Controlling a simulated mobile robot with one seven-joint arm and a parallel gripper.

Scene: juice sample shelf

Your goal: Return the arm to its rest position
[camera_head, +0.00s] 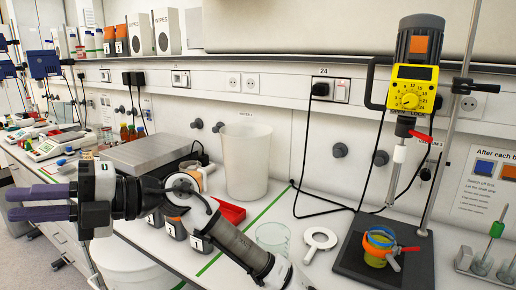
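My arm reaches in from the lower middle of the head view and bends to the left. My gripper (22,203) is at the far left, with its two dark purple fingers pointing left. A narrow gap shows between the fingers, and nothing is seen between them. It is in front of the bench edge in the picture, apart from the bench items as far as I can tell.
A grey-topped box (150,152) and a large white beaker (244,160) stand behind my arm. A glass beaker (273,238), a white ring (320,240) and a yellow overhead stirrer (413,88) over a small clamped cup (377,245) are to the right. Bottles (130,133) stand further back.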

